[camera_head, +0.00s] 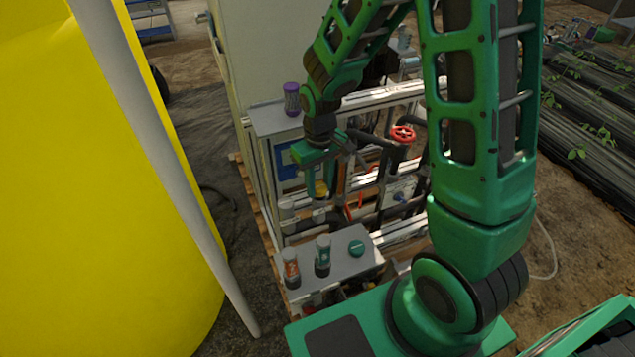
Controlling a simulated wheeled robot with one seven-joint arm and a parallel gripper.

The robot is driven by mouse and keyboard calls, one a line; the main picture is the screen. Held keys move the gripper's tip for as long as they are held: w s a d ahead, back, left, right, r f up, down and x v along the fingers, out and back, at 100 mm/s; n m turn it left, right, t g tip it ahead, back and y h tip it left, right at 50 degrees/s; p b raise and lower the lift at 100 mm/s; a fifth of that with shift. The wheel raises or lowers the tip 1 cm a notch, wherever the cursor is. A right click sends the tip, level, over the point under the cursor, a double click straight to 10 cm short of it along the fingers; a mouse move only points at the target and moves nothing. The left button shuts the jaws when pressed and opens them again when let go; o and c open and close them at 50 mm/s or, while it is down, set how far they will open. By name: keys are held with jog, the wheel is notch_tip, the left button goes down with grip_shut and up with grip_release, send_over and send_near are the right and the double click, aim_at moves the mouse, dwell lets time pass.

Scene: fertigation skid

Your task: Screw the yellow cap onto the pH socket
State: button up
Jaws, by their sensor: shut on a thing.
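My gripper (320,178) points down in front of the skid's pipework and is shut on the small yellow cap (321,189). The cap shows just below the green gripper body, held above dark horizontal pipework. I cannot make out the pH socket; it is too small to tell or hidden among the pipes and behind my gripper. Whether the cap touches anything below it cannot be told from this view.
A grey shelf (338,272) in front holds an orange-labelled bottle (291,268), a teal-labelled bottle (322,254) and a green round cap (357,247). A purple bottle (291,99) stands higher up. A red valve wheel (403,134) is right of my gripper. A yellow tank (95,190) fills the left.

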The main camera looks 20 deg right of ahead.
jog(key=shift+f, duration=0.8)
dwell(1.0)
jog(key=o, duration=0.5)
jog(key=shift+c, duration=0.2)
jog(key=shift+o, duration=0.2)
jog(key=shift+f, duration=0.2)
